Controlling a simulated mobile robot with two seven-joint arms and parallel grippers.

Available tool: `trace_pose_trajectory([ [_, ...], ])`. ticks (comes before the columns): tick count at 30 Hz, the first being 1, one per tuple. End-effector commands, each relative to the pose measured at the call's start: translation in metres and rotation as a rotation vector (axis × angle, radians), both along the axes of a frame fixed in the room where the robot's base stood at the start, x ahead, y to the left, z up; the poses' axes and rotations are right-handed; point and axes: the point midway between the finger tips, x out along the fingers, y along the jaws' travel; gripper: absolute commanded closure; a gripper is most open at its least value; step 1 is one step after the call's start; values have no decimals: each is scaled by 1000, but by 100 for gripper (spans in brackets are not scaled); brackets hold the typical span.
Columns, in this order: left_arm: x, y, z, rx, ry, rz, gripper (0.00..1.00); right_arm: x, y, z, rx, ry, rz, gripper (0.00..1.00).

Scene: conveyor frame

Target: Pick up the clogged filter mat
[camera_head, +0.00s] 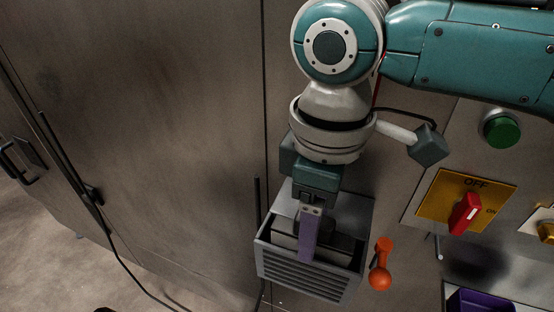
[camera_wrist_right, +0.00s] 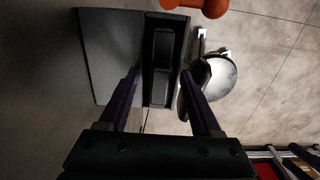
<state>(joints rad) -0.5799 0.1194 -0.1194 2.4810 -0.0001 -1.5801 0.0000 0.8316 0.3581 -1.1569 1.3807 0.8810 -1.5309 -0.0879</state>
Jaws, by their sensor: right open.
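A grey louvred filter housing (camera_head: 300,279) is fixed to the steel cabinet wall, its top open. A dark grey block, apparently the filter mat (camera_head: 338,246), sits in it, partly hidden behind my gripper. My right gripper (camera_head: 309,248) points down over the housing, its purple finger in front of the opening. In the right wrist view the gripper (camera_wrist_right: 160,80) is open. Its two fingers stand either side of the dark slot with the mat (camera_wrist_right: 162,58), with gaps between; nothing is held. I cannot tell how deep the fingertips reach. My left gripper is out of view.
An orange handle (camera_head: 380,264) sticks out just right of the housing. Further right are a red switch (camera_head: 466,213) on a yellow plate, a green button (camera_head: 502,131) and a purple bin (camera_head: 480,302). The cabinet door (camera_head: 150,120) at left is clear.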

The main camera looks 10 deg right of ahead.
Motion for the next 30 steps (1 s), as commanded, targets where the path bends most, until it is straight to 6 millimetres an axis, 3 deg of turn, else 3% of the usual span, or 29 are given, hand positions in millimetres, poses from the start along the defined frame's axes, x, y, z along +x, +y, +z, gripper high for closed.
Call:
trace_pose_trajectory([
  [2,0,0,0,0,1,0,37,0,0,0,0,0,0,40],
  [18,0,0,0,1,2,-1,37,0,0,1,0,0,0,100],
  [30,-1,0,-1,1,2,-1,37,0,0,1,0,0,0,100],
])
